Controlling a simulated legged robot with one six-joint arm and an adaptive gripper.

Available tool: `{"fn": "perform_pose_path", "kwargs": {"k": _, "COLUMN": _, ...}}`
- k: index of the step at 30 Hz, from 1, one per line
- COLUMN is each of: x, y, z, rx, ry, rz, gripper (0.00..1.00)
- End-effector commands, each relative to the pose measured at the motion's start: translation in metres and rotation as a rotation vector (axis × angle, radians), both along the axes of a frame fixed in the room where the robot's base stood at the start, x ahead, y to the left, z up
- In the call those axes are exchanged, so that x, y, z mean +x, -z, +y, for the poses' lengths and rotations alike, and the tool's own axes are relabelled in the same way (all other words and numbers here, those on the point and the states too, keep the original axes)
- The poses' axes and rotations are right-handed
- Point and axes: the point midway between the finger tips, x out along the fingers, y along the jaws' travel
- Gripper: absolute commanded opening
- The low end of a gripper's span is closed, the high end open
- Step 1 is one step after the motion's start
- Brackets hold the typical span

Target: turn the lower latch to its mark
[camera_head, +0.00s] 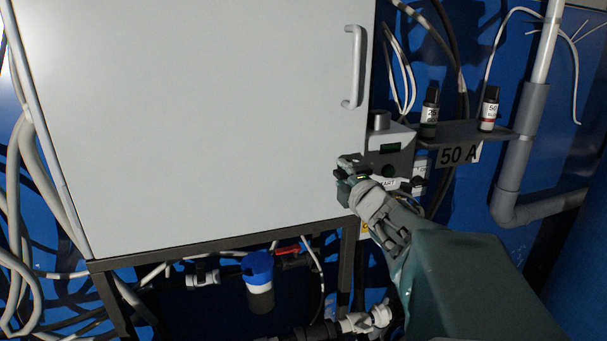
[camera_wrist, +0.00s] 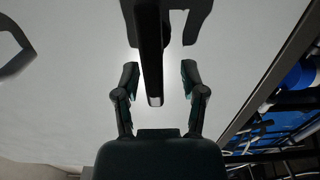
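The lower latch (camera_wrist: 153,55) shows in the wrist view as a dark bar with a pale end, in front of the white cabinet door. My gripper (camera_wrist: 160,76) is open, with one finger on each side of the bar. Gaps show between the bar and both fingers, so they look apart from it. In the head view my gripper (camera_head: 350,172) is at the lower right edge of the cabinet door (camera_head: 200,110). It hides the latch there. I cannot make out the latch's mark in either view.
A pale door handle (camera_head: 354,67) sits above my gripper. A grey box (camera_head: 390,148) and a shelf (camera_head: 470,131) with two dark bottles stand close to the right. Pipes and a blue-topped filter (camera_head: 259,270) are below the cabinet.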

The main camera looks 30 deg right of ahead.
Motion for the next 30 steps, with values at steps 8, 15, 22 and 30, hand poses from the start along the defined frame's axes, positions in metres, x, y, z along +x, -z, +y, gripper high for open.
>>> {"fn": "perform_pose_path", "kwargs": {"k": 8, "x": -0.005, "y": -0.002, "z": 0.000, "rx": -0.002, "ry": 0.003, "rz": -0.004, "gripper": 0.54}}
{"fn": "perform_pose_path", "kwargs": {"k": 15, "x": -0.040, "y": -0.002, "z": 0.009, "rx": -0.003, "ry": 0.005, "rz": -0.004, "gripper": 0.54}}
{"fn": "perform_pose_path", "kwargs": {"k": 22, "x": -0.068, "y": -0.001, "z": 0.017, "rx": -0.003, "ry": 0.003, "rz": -0.002, "gripper": 0.54}}
{"fn": "perform_pose_path", "kwargs": {"k": 30, "x": -0.073, "y": 0.000, "z": 0.019, "rx": -0.001, "ry": 0.000, "rz": -0.001, "gripper": 0.54}}
